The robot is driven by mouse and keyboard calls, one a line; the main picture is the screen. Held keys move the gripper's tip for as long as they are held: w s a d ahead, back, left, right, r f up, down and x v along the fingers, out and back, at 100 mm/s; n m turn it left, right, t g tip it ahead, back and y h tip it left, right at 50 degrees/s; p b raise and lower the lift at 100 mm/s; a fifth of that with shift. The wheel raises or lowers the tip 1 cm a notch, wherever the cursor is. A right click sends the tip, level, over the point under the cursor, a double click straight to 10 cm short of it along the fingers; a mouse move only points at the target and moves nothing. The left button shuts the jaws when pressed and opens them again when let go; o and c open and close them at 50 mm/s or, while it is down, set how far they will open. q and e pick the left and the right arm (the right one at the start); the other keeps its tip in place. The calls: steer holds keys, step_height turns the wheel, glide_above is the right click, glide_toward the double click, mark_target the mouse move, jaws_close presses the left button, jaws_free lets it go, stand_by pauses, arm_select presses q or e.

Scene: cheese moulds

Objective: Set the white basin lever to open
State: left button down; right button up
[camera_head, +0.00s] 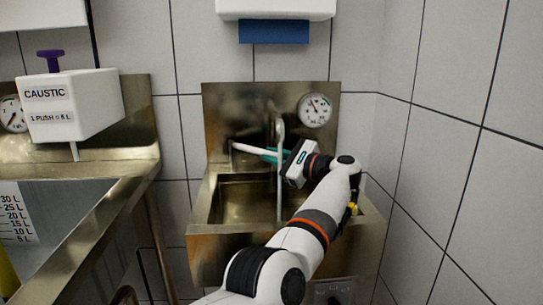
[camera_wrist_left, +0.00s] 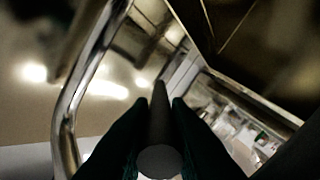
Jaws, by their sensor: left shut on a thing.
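In the left wrist view the grey-looking lever (camera_wrist_left: 158,160) lies between the two dark fingers (camera_wrist_left: 159,105). Part of the lever is hidden behind the tap pipe and my gripper. My right gripper is not in view.
The upright tap pipe (camera_head: 280,185) stands close in front of my left gripper; it also shows in the wrist view (camera_wrist_left: 72,95). A round gauge (camera_head: 314,110) is on the backsplash. A caustic dispenser (camera_head: 75,105) and a larger steel sink (camera_head: 100,215) are at left. Tiled wall closes the right.

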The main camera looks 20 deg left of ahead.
arm_select(q)
steer(key=shift+f, duration=0.2)
steer(key=c, duration=1.5)
jaws_free()
steer(key=shift+o, duration=0.7)
steer(key=shift+r, duration=0.1)
steer(key=shift+d, duration=0.1)
steer(key=v, duration=0.7)
steer(key=shift+s+d, duration=0.1)
steer(key=shift+d, duration=0.05)
steer(key=shift+p, duration=0.3)
steer(key=shift+c, duration=0.6)
